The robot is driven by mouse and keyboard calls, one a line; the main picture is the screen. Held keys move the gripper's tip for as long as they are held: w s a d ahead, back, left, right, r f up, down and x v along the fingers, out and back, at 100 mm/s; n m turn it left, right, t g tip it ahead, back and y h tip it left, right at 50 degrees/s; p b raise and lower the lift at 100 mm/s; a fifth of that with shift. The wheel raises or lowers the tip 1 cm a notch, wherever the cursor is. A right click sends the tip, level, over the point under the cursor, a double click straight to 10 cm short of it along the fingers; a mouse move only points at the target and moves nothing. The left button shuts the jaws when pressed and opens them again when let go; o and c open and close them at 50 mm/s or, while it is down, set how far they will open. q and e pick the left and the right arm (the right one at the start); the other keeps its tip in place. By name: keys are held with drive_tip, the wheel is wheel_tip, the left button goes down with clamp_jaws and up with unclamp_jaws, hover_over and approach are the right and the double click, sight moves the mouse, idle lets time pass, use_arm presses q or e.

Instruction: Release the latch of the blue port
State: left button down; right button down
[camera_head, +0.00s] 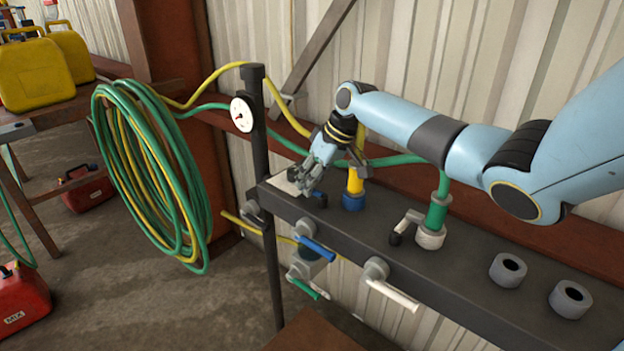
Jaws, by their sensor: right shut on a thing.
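The blue port (353,203) is a blue collar on the dark bench rail, with a yellow hose end (355,181) standing upright in it. My right gripper (307,183) reaches down just left of this port. It is shut on the port's latch, which it mostly hides; a dark knob (321,200) shows beside the fingers. My left gripper is not in view.
A white port (430,238) with a green hose end (437,207) and its own latch stands to the right. Two empty grey sockets (508,270) lie farther right. Blue (318,249), green (305,289) and white (393,295) valve handles stick out below. A gauge post (262,130) and coiled hoses (150,175) stand left.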

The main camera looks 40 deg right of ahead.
drive_tip(key=c, duration=1.3)
unclamp_jaws()
drive_tip(key=v, duration=1.2)
